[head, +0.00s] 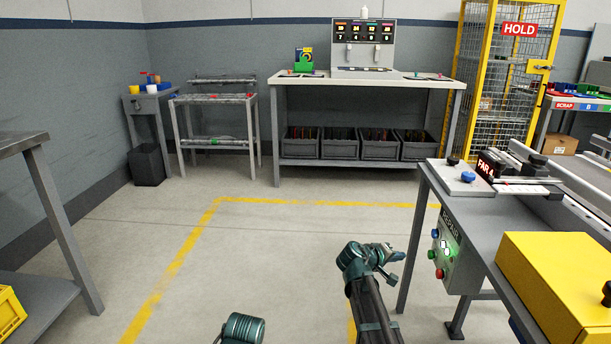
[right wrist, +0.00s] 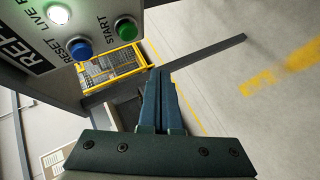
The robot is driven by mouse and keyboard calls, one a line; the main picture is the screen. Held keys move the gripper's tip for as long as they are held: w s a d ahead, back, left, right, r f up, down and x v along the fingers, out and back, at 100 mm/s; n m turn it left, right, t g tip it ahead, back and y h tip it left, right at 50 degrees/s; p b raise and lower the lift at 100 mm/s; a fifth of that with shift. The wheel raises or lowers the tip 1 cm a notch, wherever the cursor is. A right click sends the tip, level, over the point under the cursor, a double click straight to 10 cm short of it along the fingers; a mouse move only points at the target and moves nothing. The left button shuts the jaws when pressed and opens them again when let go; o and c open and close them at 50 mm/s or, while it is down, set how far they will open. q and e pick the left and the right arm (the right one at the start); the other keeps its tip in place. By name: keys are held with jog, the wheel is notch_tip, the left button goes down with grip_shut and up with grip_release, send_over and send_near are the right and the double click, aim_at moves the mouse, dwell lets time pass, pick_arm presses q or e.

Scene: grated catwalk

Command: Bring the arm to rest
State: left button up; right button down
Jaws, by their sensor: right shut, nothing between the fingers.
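My right arm reaches up from the bottom of the head view, a little right of centre. Its gripper (head: 392,256) is over open floor, left of the grey workbench (head: 462,208) and its button panel. In the right wrist view the two fingers (right wrist: 160,76) lie together, shut and empty. The panel (right wrist: 45,50) shows close by at the upper left there, with a blue reset button (right wrist: 78,48) and a green start button (right wrist: 125,28); the fingers appear apart from it. Part of another of my arm links shows at the bottom, but no left gripper is visible.
A yellow box (head: 560,285) sits on the right workbench. A grey table (head: 30,145) stands at the left. A long table (head: 370,82) with bins and a yellow cage (head: 500,70) are at the back. The floor (head: 270,255) between, with yellow lines, is clear.

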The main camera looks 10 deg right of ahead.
jog(key=s+a+f+n+g+y+p, duration=0.1)
jog(key=s+a+g+y+p, duration=0.3)
jog(key=s+a, duration=1.05)
jog(key=s+a+f+n+g+y+p, duration=0.15)
jog(key=s+a+y+p, duration=0.4)
jog(key=s+a, duration=0.9)
jog(key=w+a+r+p, duration=0.1)
jog(key=a+r+p, duration=0.1)
jog(key=r+p, duration=1.6)
jog(key=w+a+r+p, duration=0.1)
jog(key=a+r+p, duration=0.2)
jog(key=r+p, duration=1.6)
jog(key=shift+w+a+r+y, duration=0.15)
jog(key=shift+w+a+y, duration=0.1)
jog(key=shift+y, duration=0.2)
